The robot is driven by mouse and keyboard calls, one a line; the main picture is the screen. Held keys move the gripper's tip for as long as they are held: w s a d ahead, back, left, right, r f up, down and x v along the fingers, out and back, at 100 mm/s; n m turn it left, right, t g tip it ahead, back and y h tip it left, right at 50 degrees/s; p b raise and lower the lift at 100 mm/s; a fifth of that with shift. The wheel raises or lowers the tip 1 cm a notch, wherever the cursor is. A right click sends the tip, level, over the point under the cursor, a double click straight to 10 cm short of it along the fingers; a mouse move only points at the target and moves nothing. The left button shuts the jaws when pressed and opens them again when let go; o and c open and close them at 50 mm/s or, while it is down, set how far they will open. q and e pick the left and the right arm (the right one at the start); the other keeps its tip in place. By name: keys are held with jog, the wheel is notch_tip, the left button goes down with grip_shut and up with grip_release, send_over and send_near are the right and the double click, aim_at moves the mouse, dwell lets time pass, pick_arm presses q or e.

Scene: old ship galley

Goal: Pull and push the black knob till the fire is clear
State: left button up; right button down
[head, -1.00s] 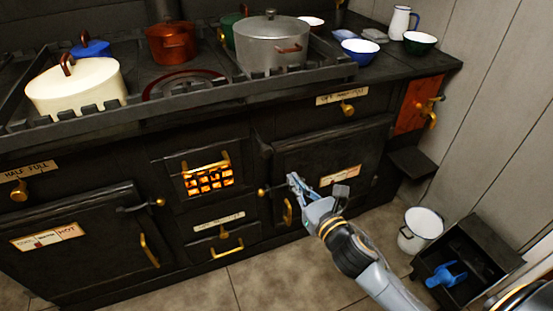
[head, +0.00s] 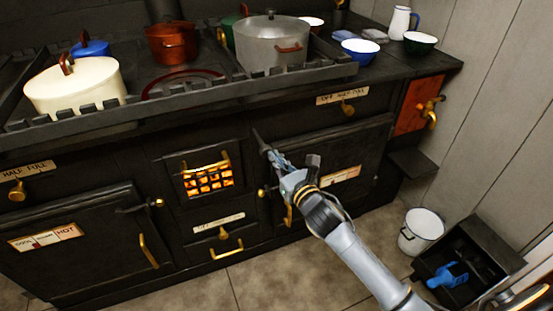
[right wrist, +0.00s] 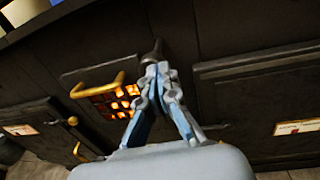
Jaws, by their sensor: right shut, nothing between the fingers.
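The black knob (head: 262,142) sticks out from the stove front, up and to the right of the fire grate (head: 207,180), where orange glow shows behind bars. My right gripper (head: 275,158) is shut and empty, with its tips right by the knob. In the right wrist view the dark knob (right wrist: 154,52) shows just beyond the closed fingertips (right wrist: 156,72). I cannot tell whether they touch it. The glowing grate also shows there (right wrist: 112,102), left of the fingers, behind a brass handle. My left gripper is not in view.
An oven door (head: 330,165) with a brass latch lies behind my right arm. A brass-handled drawer (head: 220,240) sits below the grate. Pots, including a grey one (head: 271,45), stand on the stove top. A white bucket (head: 421,231) and black box (head: 465,265) stand on the floor at right.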

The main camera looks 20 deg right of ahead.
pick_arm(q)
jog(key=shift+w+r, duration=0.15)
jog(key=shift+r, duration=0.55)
pick_arm(e)
jog(key=w, duration=0.7)
jog(key=shift+w+r, duration=0.15)
jog(key=shift+r, duration=0.15)
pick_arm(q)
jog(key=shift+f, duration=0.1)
pick_arm(e)
jog(key=shift+r, duration=0.1)
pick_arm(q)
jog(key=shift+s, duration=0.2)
pick_arm(e)
jog(key=shift+d, duration=0.1)
